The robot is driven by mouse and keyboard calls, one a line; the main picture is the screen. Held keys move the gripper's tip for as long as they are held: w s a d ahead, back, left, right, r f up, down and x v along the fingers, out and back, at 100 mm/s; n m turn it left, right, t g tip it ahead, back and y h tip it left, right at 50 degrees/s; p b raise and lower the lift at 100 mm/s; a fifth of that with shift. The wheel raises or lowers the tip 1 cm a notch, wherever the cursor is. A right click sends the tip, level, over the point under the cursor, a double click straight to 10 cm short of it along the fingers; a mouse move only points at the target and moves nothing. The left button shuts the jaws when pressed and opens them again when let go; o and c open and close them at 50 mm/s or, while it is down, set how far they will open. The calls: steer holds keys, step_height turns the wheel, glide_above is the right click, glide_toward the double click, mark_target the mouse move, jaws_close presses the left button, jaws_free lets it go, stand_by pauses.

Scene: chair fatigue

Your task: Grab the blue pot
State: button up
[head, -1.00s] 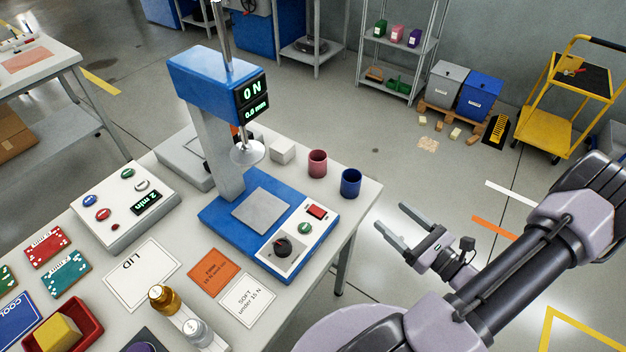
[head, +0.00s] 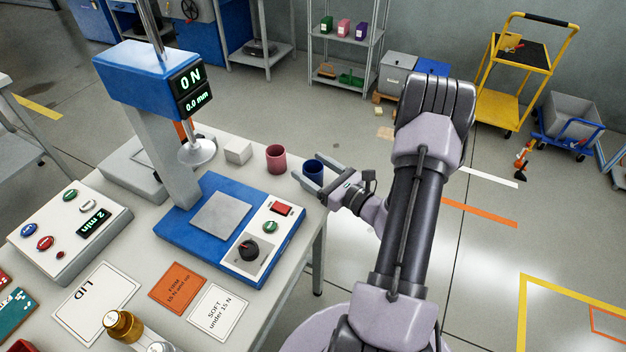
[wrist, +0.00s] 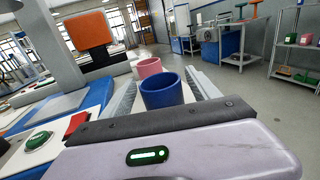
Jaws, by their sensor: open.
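The blue pot (head: 313,171) stands upright near the right edge of the white table, and it also shows in the wrist view (wrist: 161,92). My gripper (head: 312,178) is open around the pot, with one finger on either side of it. In the wrist view the pot sits between the two fingers (wrist: 166,88). I cannot tell whether either finger touches it. The near finger hides part of the pot's lower side in the head view.
Open floor lies right of the table.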

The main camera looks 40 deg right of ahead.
steer(key=c, duration=1.4)
steer(key=shift+r, duration=0.1)
